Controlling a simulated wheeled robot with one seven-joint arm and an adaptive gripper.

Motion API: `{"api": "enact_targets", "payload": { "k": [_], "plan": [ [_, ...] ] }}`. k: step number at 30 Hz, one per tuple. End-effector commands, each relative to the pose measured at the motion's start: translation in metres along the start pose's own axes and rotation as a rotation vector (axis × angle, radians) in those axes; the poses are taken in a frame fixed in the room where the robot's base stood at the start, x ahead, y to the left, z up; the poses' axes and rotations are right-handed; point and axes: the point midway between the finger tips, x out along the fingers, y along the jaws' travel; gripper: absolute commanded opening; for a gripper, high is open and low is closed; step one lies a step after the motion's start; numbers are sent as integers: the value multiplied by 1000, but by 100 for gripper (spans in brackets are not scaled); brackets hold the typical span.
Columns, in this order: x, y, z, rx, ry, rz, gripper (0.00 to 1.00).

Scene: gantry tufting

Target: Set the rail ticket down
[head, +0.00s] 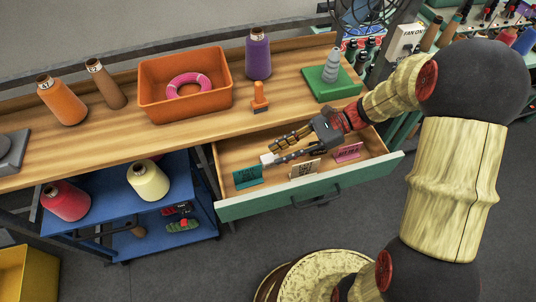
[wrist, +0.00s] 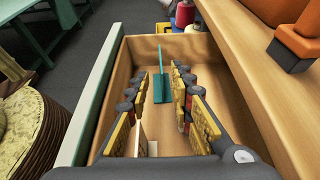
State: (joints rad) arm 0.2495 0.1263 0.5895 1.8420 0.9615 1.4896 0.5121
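My gripper (head: 272,148) is low over the open drawer (head: 300,196), its fingers pointing left in the head view. In the wrist view the two fingers (wrist: 161,80) are apart, with nothing clearly held between them. Three small upright lettered cards stand in the drawer: a teal card (head: 248,177), a beige card (head: 304,169) and a pink card (head: 348,152). The teal card also shows in the wrist view (wrist: 161,90), beyond the fingertips. The lettering is too small to read surely. I cannot make out a separate rail ticket.
On the wooden bench (head: 195,135) stand an orange bin (head: 160,107) with a pink ring, a purple spool (head: 258,55), an orange stamp-like piece (head: 260,98) and a green block with a grey cone (head: 331,84). The drawer walls closely flank my gripper. A blue cart (head: 115,200) stands at left.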

Motion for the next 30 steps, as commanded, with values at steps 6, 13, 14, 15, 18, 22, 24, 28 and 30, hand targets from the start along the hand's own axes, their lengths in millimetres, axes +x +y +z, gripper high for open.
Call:
{"api": "enact_targets", "payload": {
  "k": [6, 13, 14, 15, 18, 22, 24, 28, 30],
  "plan": [
    [-10, 0, 0, -1, 2, 0, 23],
    [-13, 16, 15, -112, 111, 37, 23],
    [-14, 21, 20, -151, 148, 51, 23],
    [-16, 30, 26, -209, 205, 71, 23],
    [-26, 55, 39, -379, 372, 130, 23],
    [-44, 85, 52, -611, 594, 209, 23],
    [-57, 100, 59, -735, 713, 250, 23],
    [-83, 122, 71, -966, 935, 328, 23],
    [-98, 133, 78, -1080, 1051, 369, 23]
  ]
}}
